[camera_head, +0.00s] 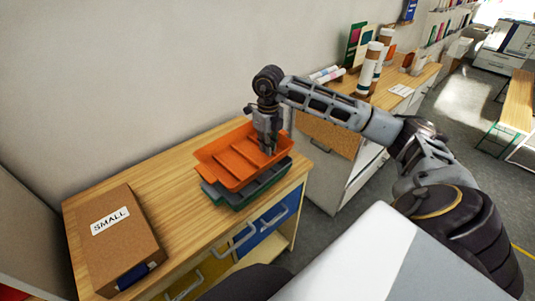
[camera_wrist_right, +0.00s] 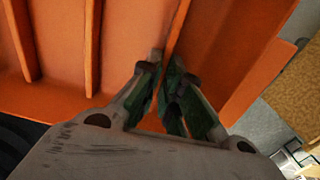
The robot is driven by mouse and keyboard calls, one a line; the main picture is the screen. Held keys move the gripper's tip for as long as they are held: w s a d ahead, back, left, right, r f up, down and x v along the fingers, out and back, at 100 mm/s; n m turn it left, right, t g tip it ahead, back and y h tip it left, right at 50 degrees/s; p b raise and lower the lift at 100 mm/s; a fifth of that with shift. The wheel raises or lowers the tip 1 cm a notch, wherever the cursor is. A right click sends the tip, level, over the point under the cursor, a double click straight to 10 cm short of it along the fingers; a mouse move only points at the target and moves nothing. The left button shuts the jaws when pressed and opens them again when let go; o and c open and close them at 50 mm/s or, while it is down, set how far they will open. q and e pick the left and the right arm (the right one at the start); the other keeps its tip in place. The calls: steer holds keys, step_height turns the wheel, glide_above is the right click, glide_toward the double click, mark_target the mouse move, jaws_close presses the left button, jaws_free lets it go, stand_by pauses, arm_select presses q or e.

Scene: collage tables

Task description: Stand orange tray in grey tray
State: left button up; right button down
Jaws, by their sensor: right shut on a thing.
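The orange tray (camera_head: 232,160), with raised dividers, sits over the grey tray (camera_head: 213,191) on the wooden table, slightly tilted and offset toward the back. A green tray (camera_head: 240,201) shows beneath the grey one. My right gripper (camera_head: 268,148) reaches down into the right part of the orange tray. In the right wrist view the fingertips (camera_wrist_right: 165,75) are closed on a thin orange divider (camera_wrist_right: 177,30). Whether the orange tray touches the grey one cannot be told. My left gripper is not in view.
A brown box (camera_head: 115,240) labelled SMALL stands at the table's left end. The wooden tabletop (camera_head: 165,180) between box and trays is clear. A wall runs along the back.

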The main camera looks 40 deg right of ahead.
steer(key=shift+f, duration=1.8)
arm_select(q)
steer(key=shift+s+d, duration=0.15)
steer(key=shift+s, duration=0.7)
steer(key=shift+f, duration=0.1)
arm_select(e)
steer(key=shift+f, duration=0.15)
steer(key=shift+f, duration=0.1)
steer(key=shift+f+b, duration=0.25)
steer(key=shift+b, duration=0.05)
steer(key=shift+f, duration=0.15)
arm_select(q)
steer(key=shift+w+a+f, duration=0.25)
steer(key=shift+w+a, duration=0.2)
arm_select(e)
steer(key=c, duration=1.6)
jaws_free()
